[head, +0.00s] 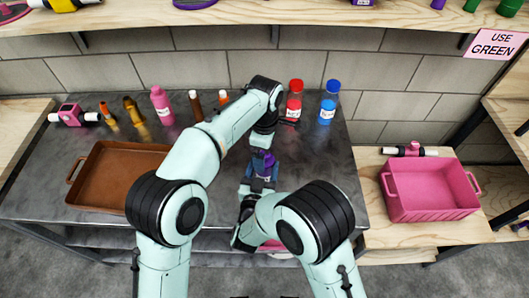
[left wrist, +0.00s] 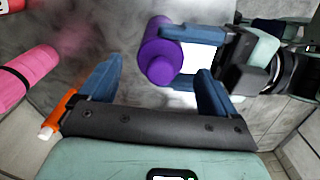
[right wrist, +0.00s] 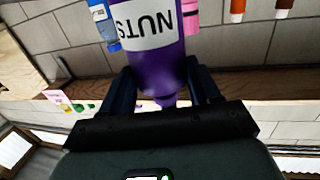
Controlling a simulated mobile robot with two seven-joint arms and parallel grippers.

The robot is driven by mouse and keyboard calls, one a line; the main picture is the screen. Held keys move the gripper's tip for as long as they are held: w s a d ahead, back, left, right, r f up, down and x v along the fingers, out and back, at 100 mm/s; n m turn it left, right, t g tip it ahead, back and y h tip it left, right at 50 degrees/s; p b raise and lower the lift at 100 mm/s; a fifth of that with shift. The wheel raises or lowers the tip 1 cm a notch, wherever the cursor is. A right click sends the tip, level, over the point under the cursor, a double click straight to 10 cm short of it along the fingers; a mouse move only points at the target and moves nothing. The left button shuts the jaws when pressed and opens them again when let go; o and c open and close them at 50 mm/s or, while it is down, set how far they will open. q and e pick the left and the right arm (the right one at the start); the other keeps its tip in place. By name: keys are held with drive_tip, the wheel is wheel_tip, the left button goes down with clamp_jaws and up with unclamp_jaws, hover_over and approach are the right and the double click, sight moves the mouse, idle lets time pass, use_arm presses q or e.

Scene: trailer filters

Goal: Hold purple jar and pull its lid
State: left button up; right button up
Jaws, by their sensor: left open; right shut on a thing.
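The purple jar (head: 265,160) is upright above the grey table. In the right wrist view its body (right wrist: 150,68) shows upside down with a white "NUTS" label. My right gripper (head: 260,182) is shut on the jar, one blue finger on each side. The jar's purple lid with a round knob (left wrist: 161,70) faces the left wrist camera. My left gripper (head: 264,142) is open above the jar. In the left wrist view its two fingers (left wrist: 160,74) are spread, with the knob seen between them. Whether they touch the lid, I cannot tell.
Red (head: 294,101) and blue (head: 329,102) bottles stand behind the jar. A pink bottle (head: 162,106) and several small items stand at the back left. A brown tray (head: 85,183) is on the left, a pink crate (head: 432,213) on the right. A shelf (head: 230,12) runs above.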

use_arm(q)
drive_tip(key=shift+f, duration=0.85)
drive_tip(key=shift+c, duration=0.3)
drive_tip(key=c, duration=1.2)
drive_tip(key=shift+r, duration=0.1)
drive_tip(key=shift+r, duration=0.2)
drive_tip(key=shift+r, duration=0.9)
